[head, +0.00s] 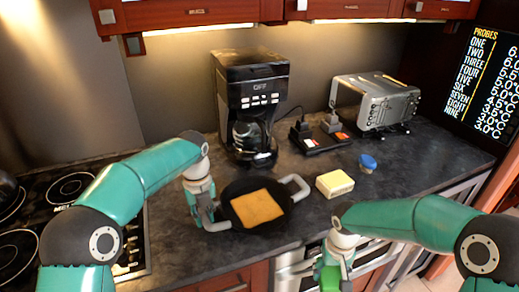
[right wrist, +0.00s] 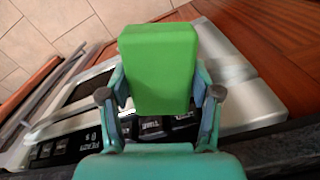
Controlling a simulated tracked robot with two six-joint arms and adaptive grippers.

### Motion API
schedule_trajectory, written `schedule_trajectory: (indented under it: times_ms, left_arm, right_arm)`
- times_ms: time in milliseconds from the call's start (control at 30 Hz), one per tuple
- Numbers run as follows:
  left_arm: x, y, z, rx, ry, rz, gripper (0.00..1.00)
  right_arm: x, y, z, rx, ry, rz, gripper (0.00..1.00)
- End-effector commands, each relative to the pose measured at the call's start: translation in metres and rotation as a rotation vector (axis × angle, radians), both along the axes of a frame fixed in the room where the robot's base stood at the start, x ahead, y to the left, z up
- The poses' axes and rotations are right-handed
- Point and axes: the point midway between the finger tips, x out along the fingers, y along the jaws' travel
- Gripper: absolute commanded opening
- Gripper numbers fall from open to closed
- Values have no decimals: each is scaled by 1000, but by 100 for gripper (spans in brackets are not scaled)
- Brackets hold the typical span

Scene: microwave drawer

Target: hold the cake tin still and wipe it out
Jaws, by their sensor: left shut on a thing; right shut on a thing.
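The cake tin (head: 232,189) is a round black pan with a light grey handle on each side, standing on the dark counter. A flat orange-yellow square (head: 257,207) lies inside it and covers much of its floor. My left gripper (head: 209,218) is shut on the tin's left handle. My right gripper (head: 336,266) is shut on a green block (right wrist: 160,68), which looks like a sponge. It is held near the counter's front edge, right of and nearer than the tin. The green block shows only partly in the head view (head: 331,279).
A pale yellow block (head: 335,184) and a small blue-topped item (head: 367,161) sit right of the tin. A coffee maker (head: 250,85) stands behind it, a toaster (head: 375,100) at the back right. The stove (head: 20,225) is left. An appliance front lies below my right gripper.

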Motion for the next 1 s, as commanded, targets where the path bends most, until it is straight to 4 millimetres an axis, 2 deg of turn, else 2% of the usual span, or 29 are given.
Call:
schedule_trajectory:
  times_ms: [400, 433, 600, 1000]
  left_arm:
    - [0, 0, 0, 0, 0, 0, 0]
    - [0, 0, 0, 0, 0, 0, 24]
    - [0, 0, 0, 0, 0, 0, 52]
    - [1, 0, 4, 0, -2, 0, 52]
  right_arm:
    - [0, 0, 0, 0, 0, 0, 0]
    - [0, 0, 0, 0, 0, 0, 0]
    - [0, 0, 0, 0, 0, 0, 0]
    - [0, 0, 0, 0, 0, 0, 0]
